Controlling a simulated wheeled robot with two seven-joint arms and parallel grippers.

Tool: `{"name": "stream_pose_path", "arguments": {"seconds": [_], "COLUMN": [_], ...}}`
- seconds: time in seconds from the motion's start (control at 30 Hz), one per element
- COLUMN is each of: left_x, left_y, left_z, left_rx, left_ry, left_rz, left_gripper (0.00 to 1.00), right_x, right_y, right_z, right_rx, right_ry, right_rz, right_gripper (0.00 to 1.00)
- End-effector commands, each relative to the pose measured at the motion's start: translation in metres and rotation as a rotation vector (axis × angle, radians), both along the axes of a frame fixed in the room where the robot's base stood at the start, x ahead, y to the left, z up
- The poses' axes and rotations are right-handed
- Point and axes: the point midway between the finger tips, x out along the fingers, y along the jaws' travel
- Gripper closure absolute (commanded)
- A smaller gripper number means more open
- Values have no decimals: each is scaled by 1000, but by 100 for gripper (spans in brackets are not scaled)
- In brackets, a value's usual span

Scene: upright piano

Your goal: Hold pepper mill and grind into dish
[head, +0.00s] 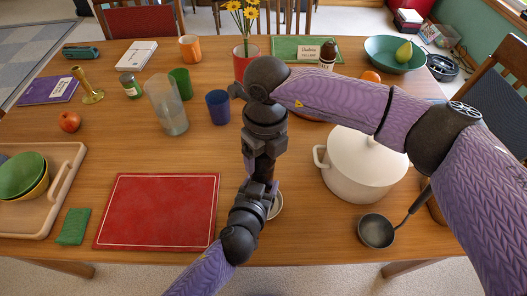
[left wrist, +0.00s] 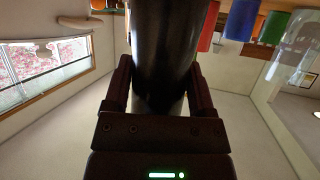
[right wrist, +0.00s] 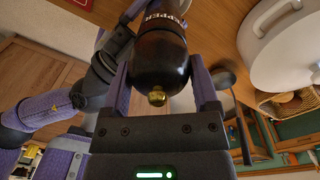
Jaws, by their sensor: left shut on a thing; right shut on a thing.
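The pepper mill (right wrist: 158,62) is dark and glossy with a gold knob and a "PEPPER" label in the right wrist view. My right gripper (head: 263,147) is shut on its knob end. In the left wrist view the mill (left wrist: 163,50) is a dark cylinder between the fingers of my left gripper (left wrist: 161,85), which is shut on it. In the head view the two grippers are stacked one above the other and hide most of the mill. A small pale dish (head: 276,207) shows partly behind my left arm; its contents are hidden.
A white pot (head: 362,170) and a ladle (head: 377,231) are to the right. A blue cup (head: 218,107), a clear pitcher (head: 167,105) and a red flower vase (head: 245,62) stand behind. Wood right of the dish is clear.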

Motion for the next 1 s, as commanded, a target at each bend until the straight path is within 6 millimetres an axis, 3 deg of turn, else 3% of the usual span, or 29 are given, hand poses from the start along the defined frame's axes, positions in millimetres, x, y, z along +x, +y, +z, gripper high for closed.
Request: {"name": "stream_pose_path", "arguments": {"seconds": [0.57, 0.6, 0.67, 0.7, 1.0], "left_x": [-1, -1, -1, -1, -1], "left_y": [0, 0, 0, 0, 0], "left_z": [-1, -1, -1, -1, -1], "left_rx": [1, 1, 1, 1, 1], "left_ry": [2, 2, 2, 2, 2], "left_rz": [-1, -1, -1, -1, 0], "left_gripper": [100, 100, 100, 100, 100], "right_x": [1, 1, 1, 1, 1], "right_y": [0, 0, 0, 0, 0], "right_z": [1, 1, 1, 1, 5], "right_rx": [1, 1, 0, 1, 1], "right_ry": [-4, -4, -3, -3, -4], "right_rz": [-33, -33, -32, -32, -31], "right_gripper": [82, 19, 6, 0, 0]}}
